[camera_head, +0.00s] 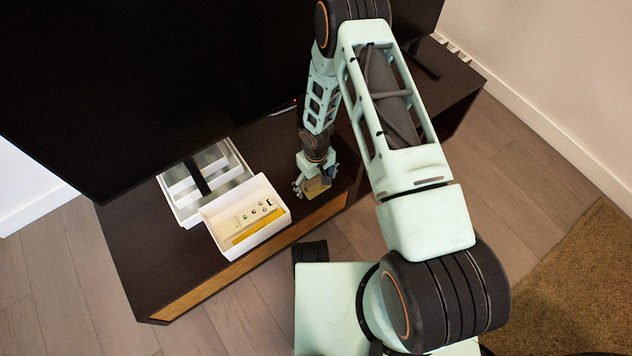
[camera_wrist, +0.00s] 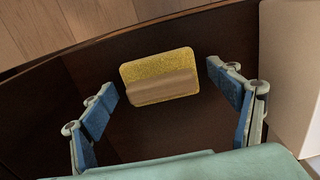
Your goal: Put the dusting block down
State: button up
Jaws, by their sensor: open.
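The dusting block (camera_wrist: 160,78) is a yellow, rough-textured pad with a tan grip bar. In the wrist view it rests on the dark top of the TV cabinet, near the cabinet's front edge. My gripper (camera_wrist: 162,92) is open around it, one blue-padded finger on each side, with a gap between each finger and the block. In the head view my gripper (camera_head: 314,190) is low over the cabinet, and the dusting block (camera_head: 318,187) shows small beneath it, partly covered by the fingers.
A white box (camera_head: 276,222) holding a cream remote-like item and a yellow item stands left of my gripper on the dark cabinet (camera_head: 150,262). A white tray (camera_head: 176,212) sits behind it. A large black TV (camera_head: 150,80) rises at the back. Bare cabinet top lies at the left.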

aim_at(316, 181)
jog(key=shift+r, duration=0.1)
notch_tip(316, 181, up, 12)
jog(key=p, duration=0.4)
dwell(0.4)
